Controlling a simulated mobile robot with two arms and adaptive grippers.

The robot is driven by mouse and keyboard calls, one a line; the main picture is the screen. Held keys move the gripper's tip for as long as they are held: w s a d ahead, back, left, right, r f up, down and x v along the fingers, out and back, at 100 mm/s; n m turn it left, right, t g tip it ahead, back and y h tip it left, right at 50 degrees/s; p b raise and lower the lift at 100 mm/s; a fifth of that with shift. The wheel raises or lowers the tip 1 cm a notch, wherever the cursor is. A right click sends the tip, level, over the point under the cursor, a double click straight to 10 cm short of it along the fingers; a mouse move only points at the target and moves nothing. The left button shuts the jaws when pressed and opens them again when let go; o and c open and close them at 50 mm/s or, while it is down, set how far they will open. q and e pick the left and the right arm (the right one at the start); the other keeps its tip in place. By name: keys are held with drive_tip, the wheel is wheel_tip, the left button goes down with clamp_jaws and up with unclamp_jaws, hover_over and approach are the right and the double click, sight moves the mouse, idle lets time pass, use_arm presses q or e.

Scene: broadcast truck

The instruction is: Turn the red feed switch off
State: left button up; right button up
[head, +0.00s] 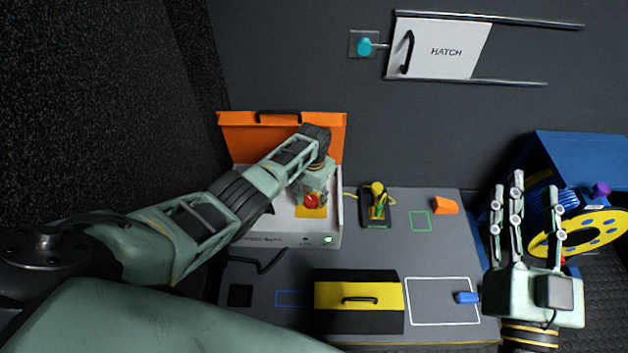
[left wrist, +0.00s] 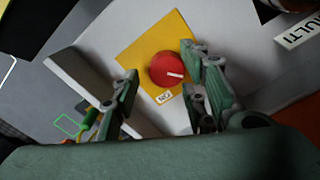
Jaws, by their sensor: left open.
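The red feed switch is a round red knob (left wrist: 166,70) with a white mark, on a yellow plate (left wrist: 138,52). In the left wrist view the mark points right. In the head view the knob (head: 311,201) shows just below my left gripper (head: 313,184). My left gripper is open. In the left wrist view its fingers (left wrist: 164,90) stand on both sides of the knob, apart from each other, with nothing held. Whether they touch the knob I cannot tell. My right gripper (head: 526,212) is open and empty at the right, fingers pointing up in the picture.
The plate sits in a case with a raised orange lid (head: 232,128). On the grey bench (head: 385,250) are a yellow-fronted box (head: 345,288), an orange block (head: 445,206), a blue block (head: 467,297) and a small dark stand (head: 377,218). A blue machine with a yellow disc (head: 578,236) stands right.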

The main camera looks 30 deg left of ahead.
sight(314, 201)
use_arm(q)
wheel_tip(314, 201, up, 10)
idle(0.5)
drive_tip(key=shift+s+r, duration=0.1)
